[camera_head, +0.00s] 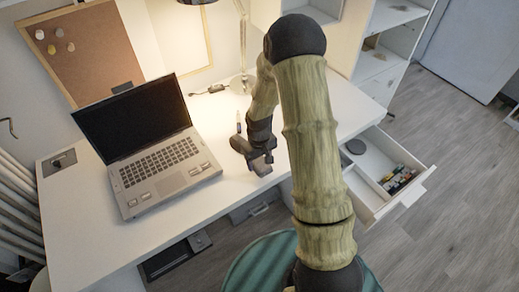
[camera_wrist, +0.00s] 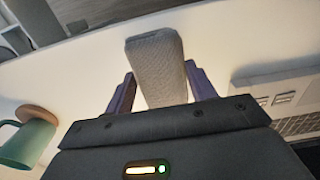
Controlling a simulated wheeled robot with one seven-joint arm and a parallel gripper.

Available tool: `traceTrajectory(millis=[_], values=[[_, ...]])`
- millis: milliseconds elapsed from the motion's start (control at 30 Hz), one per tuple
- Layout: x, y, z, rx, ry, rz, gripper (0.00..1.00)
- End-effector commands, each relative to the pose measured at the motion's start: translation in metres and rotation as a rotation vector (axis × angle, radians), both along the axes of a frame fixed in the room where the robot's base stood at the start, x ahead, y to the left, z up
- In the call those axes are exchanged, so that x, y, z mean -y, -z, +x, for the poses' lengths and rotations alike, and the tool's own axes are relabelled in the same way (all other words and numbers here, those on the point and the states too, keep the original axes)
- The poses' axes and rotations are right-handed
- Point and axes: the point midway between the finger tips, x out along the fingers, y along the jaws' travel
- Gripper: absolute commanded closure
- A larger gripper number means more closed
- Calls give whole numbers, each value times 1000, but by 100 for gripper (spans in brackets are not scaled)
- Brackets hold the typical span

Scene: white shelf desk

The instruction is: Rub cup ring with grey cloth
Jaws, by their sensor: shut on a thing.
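My gripper (camera_head: 262,168) is low over the white desk (camera_head: 85,245), just right of the laptop and near the front edge. In the wrist view my gripper (camera_wrist: 159,78) has its two purple fingers on either side of the grey cloth (camera_wrist: 155,55), a folded, block-like piece, and is shut on it. The cloth's far end points toward the desk's front edge. Whether it touches the desktop I cannot tell. A green cup (camera_wrist: 28,142) with a brown coaster-like disc (camera_wrist: 37,114) at its base shows at the left of the wrist view. I see no cup ring.
An open laptop (camera_head: 160,165) stands close to the left of my gripper; it also shows in the wrist view (camera_wrist: 275,88). A lamp (camera_head: 242,82) is at the back. An open drawer (camera_head: 378,210) holding small items juts out at right. A teal chair (camera_head: 255,265) is in front.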

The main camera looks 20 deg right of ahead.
Motion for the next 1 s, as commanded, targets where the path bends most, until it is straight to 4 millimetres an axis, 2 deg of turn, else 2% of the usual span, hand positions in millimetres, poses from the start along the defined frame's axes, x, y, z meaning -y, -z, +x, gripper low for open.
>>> traceTrajectory(millis=[33,500,1000], values=[[0,-9,0,1,0,0,66],[-3,-48,0,0,-7,0,66],[-2,-51,0,0,-5,0,66]])
